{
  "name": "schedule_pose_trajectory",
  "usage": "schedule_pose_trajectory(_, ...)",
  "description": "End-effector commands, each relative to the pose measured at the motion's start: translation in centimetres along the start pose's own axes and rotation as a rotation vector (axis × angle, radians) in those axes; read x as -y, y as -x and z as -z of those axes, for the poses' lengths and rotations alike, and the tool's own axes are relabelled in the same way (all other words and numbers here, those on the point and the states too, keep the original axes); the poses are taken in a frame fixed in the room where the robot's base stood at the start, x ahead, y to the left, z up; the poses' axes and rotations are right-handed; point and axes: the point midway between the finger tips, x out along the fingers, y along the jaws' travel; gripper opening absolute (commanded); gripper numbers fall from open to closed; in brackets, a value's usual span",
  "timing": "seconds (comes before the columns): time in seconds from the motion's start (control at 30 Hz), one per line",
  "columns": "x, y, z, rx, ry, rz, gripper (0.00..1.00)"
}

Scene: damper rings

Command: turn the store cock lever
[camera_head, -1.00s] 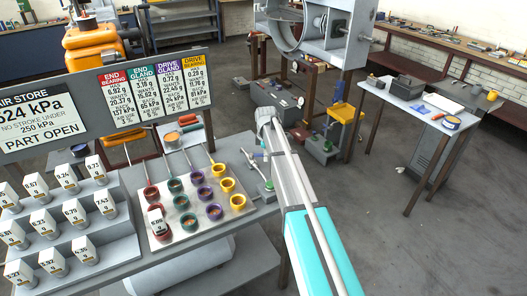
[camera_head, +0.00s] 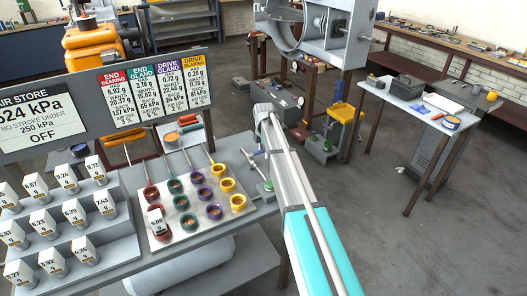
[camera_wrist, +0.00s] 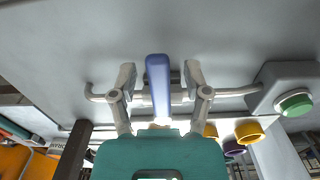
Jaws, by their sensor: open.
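The store cock lever (camera_wrist: 158,82) is a blue bar in the wrist view, standing across a thin grey pipe (camera_wrist: 230,92). My gripper (camera_wrist: 160,78) is open, with one finger on each side of the lever and gaps visible between them. The air store sign (camera_head: 40,112) reads 524 kPa and OFF.
A grey box with a green button (camera_wrist: 295,103) is right of the lever. A tray (camera_head: 180,232) of coloured rings and a stepped rack (camera_head: 110,245) of labelled weights fill the bench to the left. A side table (camera_head: 420,108) stands at the right, with open floor before it.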

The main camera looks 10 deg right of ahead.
Motion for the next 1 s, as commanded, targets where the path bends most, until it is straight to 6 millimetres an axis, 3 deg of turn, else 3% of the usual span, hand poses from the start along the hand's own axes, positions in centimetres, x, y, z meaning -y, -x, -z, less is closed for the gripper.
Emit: schedule_pose_trajectory(1.0,0.0,2.0,0.0,0.0,-0.001,0.0,0.62)
